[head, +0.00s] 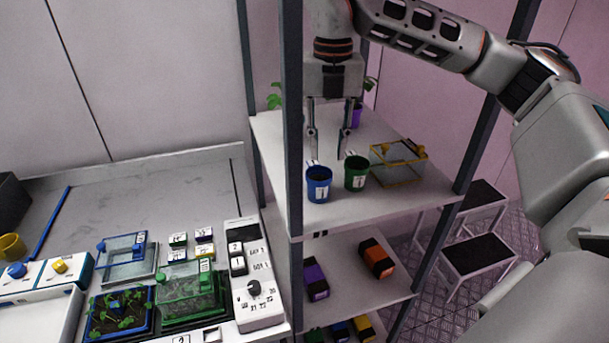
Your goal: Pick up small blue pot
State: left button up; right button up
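The small blue pot (318,187) stands upright on the rack's upper shelf, near its front left, with dark soil inside and a white label on its front. A green pot (356,174) stands just to its right. My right gripper (328,158) points down above the shelf, its two fingers apart and nothing between them. Its fingertips are above and slightly behind the blue and green pots; I cannot tell the exact depth. My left gripper is out of the picture.
A rack post (292,120) stands close to the blue pot's left. A clear box with yellow edges (399,163) sits right of the green pot. A purple pot (355,114) and plants are behind. The bench at left holds trays and a control box (257,292).

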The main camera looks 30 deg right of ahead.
aim_at(330, 176)
jog(key=f, duration=0.2)
jog(key=shift+s+f, duration=0.3)
jog(key=shift+f, duration=0.05)
jog(key=f, duration=0.4)
jog(key=shift+s+d+p, duration=0.1)
jog(key=shift+d+p, duration=0.1)
jog(key=shift+p, duration=0.15)
jog(key=shift+f, duration=0.45)
grip_shut()
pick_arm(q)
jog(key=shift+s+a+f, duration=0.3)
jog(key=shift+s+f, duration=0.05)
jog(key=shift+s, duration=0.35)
